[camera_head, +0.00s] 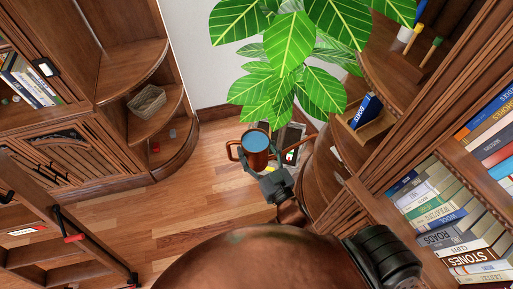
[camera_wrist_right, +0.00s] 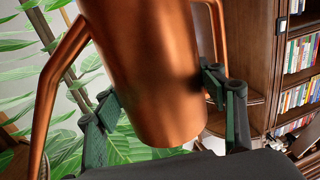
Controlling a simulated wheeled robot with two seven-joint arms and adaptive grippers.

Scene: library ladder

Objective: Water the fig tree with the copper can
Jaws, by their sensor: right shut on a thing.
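The copper can (camera_head: 256,142) is held upright in front of the fig tree's leaves in the head view, with blue water showing at its open top. My right gripper (camera_head: 275,180) is shut on its body. In the right wrist view the can (camera_wrist_right: 150,70) fills the middle, between the two dark fingers of my right gripper (camera_wrist_right: 160,110), with its spout at left and handle at upper right. The fig tree (camera_head: 285,50) has large green leaves just behind and above the can. My left gripper is not in view.
A bookshelf (camera_head: 440,215) full of books stands close on the right. Curved wooden shelves (camera_head: 150,95) with a basket (camera_head: 147,100) stand at left. A wooden ladder (camera_head: 60,220) is at lower left. Wood floor (camera_head: 200,200) is clear between.

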